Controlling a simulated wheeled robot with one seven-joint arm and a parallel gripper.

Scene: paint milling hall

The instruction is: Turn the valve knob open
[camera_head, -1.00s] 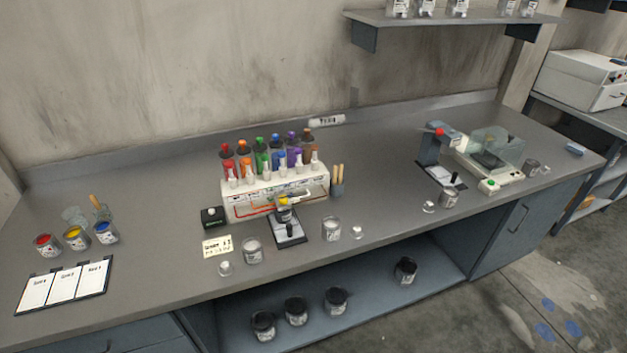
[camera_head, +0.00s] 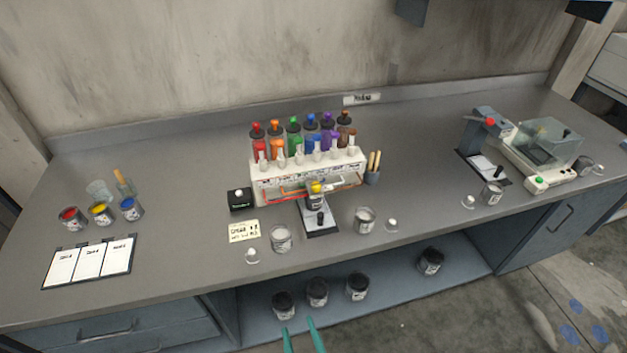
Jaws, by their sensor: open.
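A white dispenser rack (camera_head: 262,187) stands mid-bench with several coloured bottles (camera_head: 293,135) in a row. White upright pieces (camera_head: 299,155) line its top front edge. Coloured tubes run along its front to a small yellow part (camera_head: 316,187) above a grey cup (camera_head: 316,201). A stand with a white plate and a black knob (camera_head: 320,218) is just below. I cannot tell which of these small parts is the valve knob. My gripper (camera_head: 298,324) shows two teal fingers at the bottom edge. It is open and empty, well apart from the dispenser.
Open tins (camera_head: 281,239) and (camera_head: 364,220) stand at the bench front, with a label card (camera_head: 244,231) and black button box (camera_head: 240,199). Paint pots (camera_head: 102,213) and a chart (camera_head: 90,262) are at left. A press (camera_head: 484,145) and balance (camera_head: 541,150) stand right. Dark-lidded jars (camera_head: 317,292) sit below.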

